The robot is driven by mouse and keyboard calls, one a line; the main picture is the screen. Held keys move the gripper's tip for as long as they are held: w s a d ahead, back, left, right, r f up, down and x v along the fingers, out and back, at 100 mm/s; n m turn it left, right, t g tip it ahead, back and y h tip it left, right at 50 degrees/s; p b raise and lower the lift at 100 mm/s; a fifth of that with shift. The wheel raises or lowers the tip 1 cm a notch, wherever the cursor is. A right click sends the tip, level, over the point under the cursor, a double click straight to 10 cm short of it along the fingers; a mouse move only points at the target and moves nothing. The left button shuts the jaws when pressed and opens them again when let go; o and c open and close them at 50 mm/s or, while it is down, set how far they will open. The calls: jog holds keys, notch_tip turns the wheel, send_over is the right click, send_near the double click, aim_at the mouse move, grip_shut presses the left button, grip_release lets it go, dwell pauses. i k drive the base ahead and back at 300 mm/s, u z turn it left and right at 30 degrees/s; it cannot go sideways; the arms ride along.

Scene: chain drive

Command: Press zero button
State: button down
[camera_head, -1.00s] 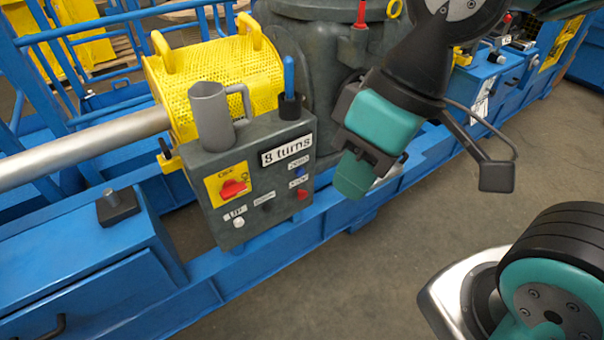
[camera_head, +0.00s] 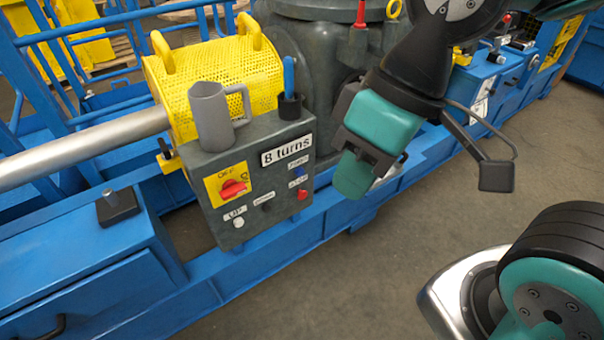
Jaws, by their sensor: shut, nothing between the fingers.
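A grey control box (camera_head: 215,165) hangs on the blue machine frame, left of my gripper. On its front are a blue button (camera_head: 299,173), a red button (camera_head: 302,194), a dark button (camera_head: 267,207) and a white button (camera_head: 238,222) under a label reading "UP". The other small button labels are too blurred to read, so I cannot tell which one is zero. My gripper (camera_head: 352,175) has teal fingers, shut and empty. It hangs to the right of the box, apart from the buttons in the picture. The far sides of its fingers are hidden.
The box also carries a red rotary switch (camera_head: 233,187) on a yellow plate and an "8 turns" label (camera_head: 287,150). A grey mug (camera_head: 209,120) and a dark cup (camera_head: 289,106) with a blue stick stand on top. Clear floor (camera_head: 370,270) lies in front.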

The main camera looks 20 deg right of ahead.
aim_at(299, 171)
jog(key=k, duration=1.35)
jog(key=u, duration=0.5)
jog(key=i, duration=0.5)
jog(key=u, duration=0.6)
jog(key=i, duration=0.7)
jog(key=z, duration=0.6)
jog(key=i, duration=0.55)
jog(key=z, duration=0.65)
